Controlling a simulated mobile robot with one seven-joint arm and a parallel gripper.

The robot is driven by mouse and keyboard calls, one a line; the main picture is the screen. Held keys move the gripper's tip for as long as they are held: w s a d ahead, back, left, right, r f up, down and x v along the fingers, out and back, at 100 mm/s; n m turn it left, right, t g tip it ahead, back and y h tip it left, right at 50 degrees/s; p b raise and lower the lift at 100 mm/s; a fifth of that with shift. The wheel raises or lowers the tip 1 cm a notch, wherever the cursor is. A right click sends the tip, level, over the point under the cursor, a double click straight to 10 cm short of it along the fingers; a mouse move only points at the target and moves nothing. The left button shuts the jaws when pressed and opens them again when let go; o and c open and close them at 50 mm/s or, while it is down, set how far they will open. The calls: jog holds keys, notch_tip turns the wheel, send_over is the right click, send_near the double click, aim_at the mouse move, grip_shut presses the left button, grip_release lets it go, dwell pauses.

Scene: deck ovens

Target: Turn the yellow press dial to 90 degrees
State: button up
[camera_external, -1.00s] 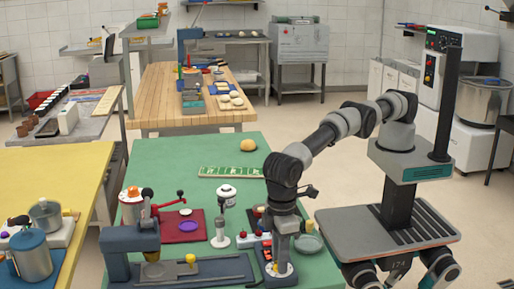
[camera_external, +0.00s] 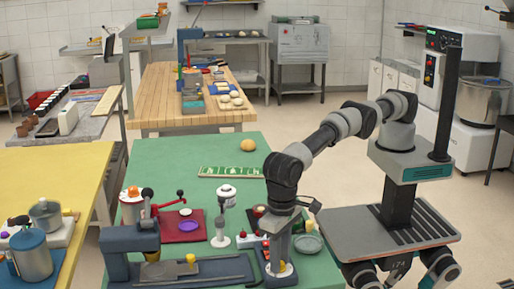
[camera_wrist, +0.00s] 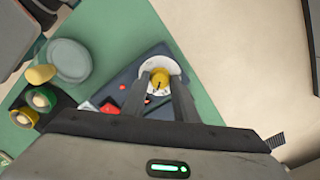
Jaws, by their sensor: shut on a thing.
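The yellow press dial (camera_wrist: 160,78) sits on a round white face with a dark panel around it in the wrist view. A dark mark shows on the yellow knob. My gripper (camera_wrist: 163,84) points down at the panel, and its two fingers are closed on the knob, one on each side. In the external view my gripper (camera_external: 280,268) is down at the front right of the green table, and it hides most of the dial there. The blue-grey press (camera_external: 130,245) stands to the left with a low dark base.
The green table (camera_external: 180,152) also holds a red tray (camera_external: 186,228), a white-topped stand (camera_external: 221,215) and a grey-green dish (camera_external: 308,244). In the wrist view the dish (camera_wrist: 68,61) and yellow-and-green round parts (camera_wrist: 40,98) lie left of my gripper.

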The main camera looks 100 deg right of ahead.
jog(key=shift+r+m, duration=0.1)
jog(key=shift+m, duration=0.5)
jog(key=o, duration=1.1)
jog(key=shift+c, duration=0.2)
notch_tip(320, 180, up, 17)
jog(key=p, duration=1)
jog(key=shift+r+p, duration=0.2)
jog(key=shift+p, duration=0.15)
